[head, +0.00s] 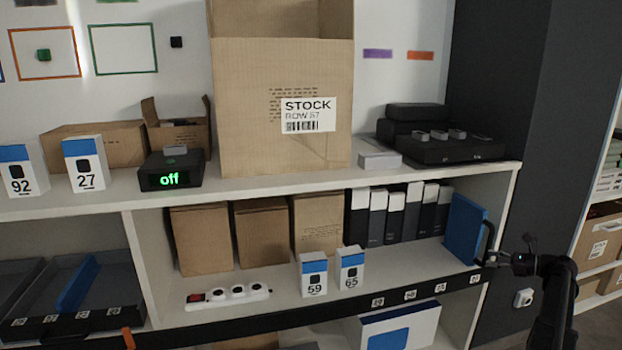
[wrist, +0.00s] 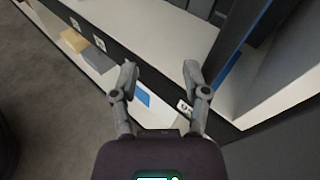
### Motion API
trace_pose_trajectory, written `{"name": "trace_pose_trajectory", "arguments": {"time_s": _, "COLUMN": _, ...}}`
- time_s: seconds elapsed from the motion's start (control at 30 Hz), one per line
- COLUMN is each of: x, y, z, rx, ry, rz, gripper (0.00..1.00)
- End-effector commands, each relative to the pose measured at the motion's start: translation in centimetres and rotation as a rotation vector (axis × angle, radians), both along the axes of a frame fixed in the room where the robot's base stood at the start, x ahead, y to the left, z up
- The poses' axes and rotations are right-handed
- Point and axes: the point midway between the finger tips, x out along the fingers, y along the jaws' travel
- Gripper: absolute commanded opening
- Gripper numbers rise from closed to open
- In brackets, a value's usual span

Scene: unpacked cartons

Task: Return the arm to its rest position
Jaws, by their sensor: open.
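My gripper (head: 492,248) is at the right end of the shelf unit in the head view, close to the blue folder (head: 465,228) standing on the middle shelf. In the wrist view my gripper (wrist: 160,80) has its two fingers spread apart, with nothing between them. The fingers are over the front edge of the shelf (wrist: 130,58). My dark arm comes up from the lower right in the head view. Whether a finger touches the shelf or folder, I cannot tell.
The middle shelf holds two boxes, 59 (head: 313,275) and 65 (head: 350,268), a power strip (head: 228,297) and several binders (head: 397,213). A dark pillar (head: 535,120) stands at the right. A large STOCK carton (head: 280,150) is on top. Grey floor (wrist: 40,110) shows in the wrist view.

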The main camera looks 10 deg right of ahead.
Motion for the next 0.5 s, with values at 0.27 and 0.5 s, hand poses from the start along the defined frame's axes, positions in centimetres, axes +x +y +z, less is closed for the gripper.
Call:
{"name": "trace_pose_trajectory", "arguments": {"time_s": 0.27, "x": 2.8, "y": 12.7, "z": -2.2, "rx": -0.271, "ry": 0.011, "rz": 0.181, "gripper": 0.60}}
{"name": "trace_pose_trajectory", "arguments": {"time_s": 0.5, "x": 3.4, "y": 22.2, "z": -4.2, "rx": -0.503, "ry": -0.006, "rz": 0.363, "gripper": 0.60}}
